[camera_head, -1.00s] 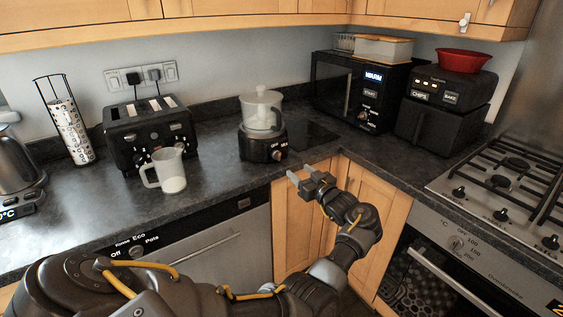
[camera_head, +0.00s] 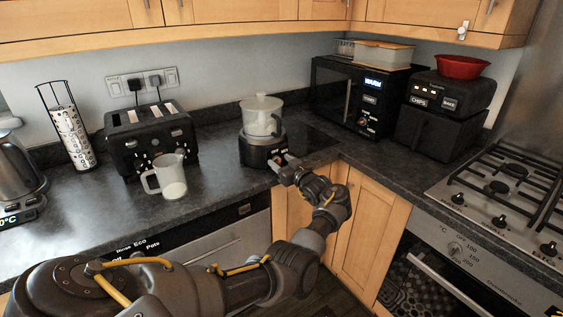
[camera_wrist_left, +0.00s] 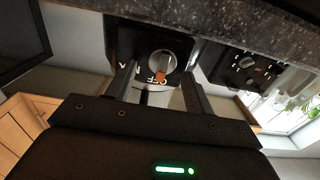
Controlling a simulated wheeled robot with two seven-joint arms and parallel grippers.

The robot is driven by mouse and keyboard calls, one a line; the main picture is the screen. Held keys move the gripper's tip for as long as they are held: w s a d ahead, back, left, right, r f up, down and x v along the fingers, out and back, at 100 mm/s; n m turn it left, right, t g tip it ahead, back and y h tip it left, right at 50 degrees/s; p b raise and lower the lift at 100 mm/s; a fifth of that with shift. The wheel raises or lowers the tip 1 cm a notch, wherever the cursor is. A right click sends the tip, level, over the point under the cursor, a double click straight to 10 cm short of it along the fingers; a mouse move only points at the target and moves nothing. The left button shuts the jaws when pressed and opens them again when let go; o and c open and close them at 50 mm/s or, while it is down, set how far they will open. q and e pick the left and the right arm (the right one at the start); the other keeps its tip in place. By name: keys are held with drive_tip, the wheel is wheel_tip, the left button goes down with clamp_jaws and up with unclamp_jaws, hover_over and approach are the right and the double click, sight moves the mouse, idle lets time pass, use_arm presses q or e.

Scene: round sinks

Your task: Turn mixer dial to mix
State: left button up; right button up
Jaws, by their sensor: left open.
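The mixer (camera_head: 261,138) is a black base with a clear jug on top, standing on the dark counter near the corner. Its round silver dial (camera_wrist_left: 161,64) shows in the left wrist view with an orange pointer beside the printed letters OFF. My left gripper (camera_head: 280,163) is at the front of the mixer base and hides the dial in the head view. In the left wrist view its two fingers (camera_wrist_left: 156,88) are open, one on each side of the dial. I cannot tell whether they touch it. My right gripper is not in view.
A toaster (camera_head: 150,137) and a white jug (camera_head: 171,177) stand left of the mixer. A microwave (camera_head: 346,96) and an air fryer (camera_head: 437,135) stand to the right. Cupboards hang above.

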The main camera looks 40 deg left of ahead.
use_arm(q)
drive_tip(key=shift+a, duration=0.15)
drive_tip(key=shift+c, duration=0.2)
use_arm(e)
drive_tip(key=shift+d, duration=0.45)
use_arm(q)
drive_tip(key=c, duration=0.9)
